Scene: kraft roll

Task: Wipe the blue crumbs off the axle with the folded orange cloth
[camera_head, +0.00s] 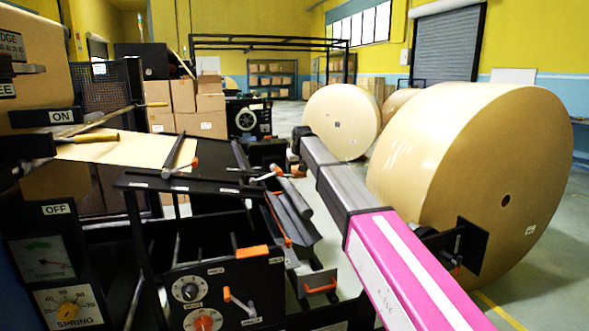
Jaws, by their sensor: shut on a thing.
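A flat orange piece (252,252) lies on the top edge of the black control box, low in the middle. It may be the folded cloth, but I cannot be sure. Dark bars (291,199) slant beside the machine's black top plate, partly behind my pink and grey arm. I cannot tell whether one of them is the axle. No blue crumbs can be made out. My gripper cannot be picked out; my arm runs from the lower right up to a dark joint at mid-picture, and what lies beyond is hidden.
A large kraft roll (450,165) stands at the right, close to my arm, with a smaller roll (341,122) behind it. A black dial panel (60,270) fills the lower left. Orange-tipped levers (238,302) stick out of the machine. Stacked cartons (190,105) stand at the back.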

